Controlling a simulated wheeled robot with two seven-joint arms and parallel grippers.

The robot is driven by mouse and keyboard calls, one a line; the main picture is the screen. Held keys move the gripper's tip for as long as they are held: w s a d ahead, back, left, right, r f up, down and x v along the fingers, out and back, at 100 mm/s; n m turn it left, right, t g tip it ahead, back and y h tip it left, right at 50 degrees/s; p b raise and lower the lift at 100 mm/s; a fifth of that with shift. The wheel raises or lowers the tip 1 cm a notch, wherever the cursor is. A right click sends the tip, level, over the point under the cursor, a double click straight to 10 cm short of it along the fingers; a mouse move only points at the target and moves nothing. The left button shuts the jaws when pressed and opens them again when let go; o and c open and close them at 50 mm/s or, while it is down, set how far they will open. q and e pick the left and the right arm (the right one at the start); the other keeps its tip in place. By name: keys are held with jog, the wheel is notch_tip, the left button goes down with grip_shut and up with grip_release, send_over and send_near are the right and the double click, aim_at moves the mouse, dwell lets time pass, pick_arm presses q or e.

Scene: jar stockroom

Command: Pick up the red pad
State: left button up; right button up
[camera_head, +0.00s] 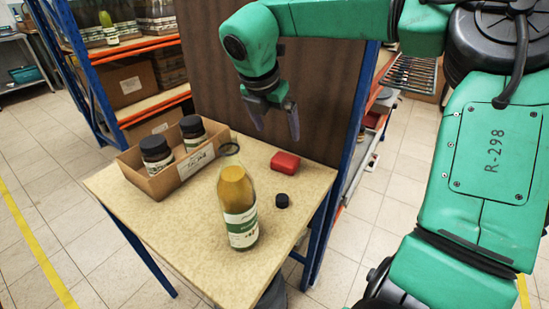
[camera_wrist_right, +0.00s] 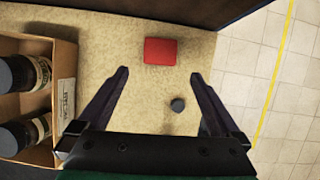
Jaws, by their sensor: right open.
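The red pad (camera_head: 285,163) is a small red block lying on the table's back right part, near the brown panel. It also shows in the right wrist view (camera_wrist_right: 160,51), lying flat just beyond and between the fingertips. My right gripper (camera_head: 274,118) is open and empty, pointing down above the table, a little left of the pad in the head view. Its two dark fingers show apart in the right wrist view (camera_wrist_right: 160,75). The pad is fully visible there and not touched. My left gripper is in neither view.
The table (camera_head: 140,211) also holds a cardboard box (camera_head: 183,184) with dark-lidded jars, a bottle (camera_head: 238,206) of yellow liquid and a small black cap (camera_head: 282,200). The cap lies near the pad. A brown panel (camera_head: 305,95) stands behind the table.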

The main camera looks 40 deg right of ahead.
send_near(286, 158)
jog(key=x, duration=0.3)
jog(key=p+x, duration=0.1)
jog(key=x, duration=0.4)
jog(key=shift+f, duration=0.3)
jog(key=shift+r, duration=0.1)
jog(key=c, duration=1.1)
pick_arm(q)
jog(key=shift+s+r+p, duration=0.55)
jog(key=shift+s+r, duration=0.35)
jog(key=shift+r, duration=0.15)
pick_arm(e)
notch_tip(286, 158, up, 20)
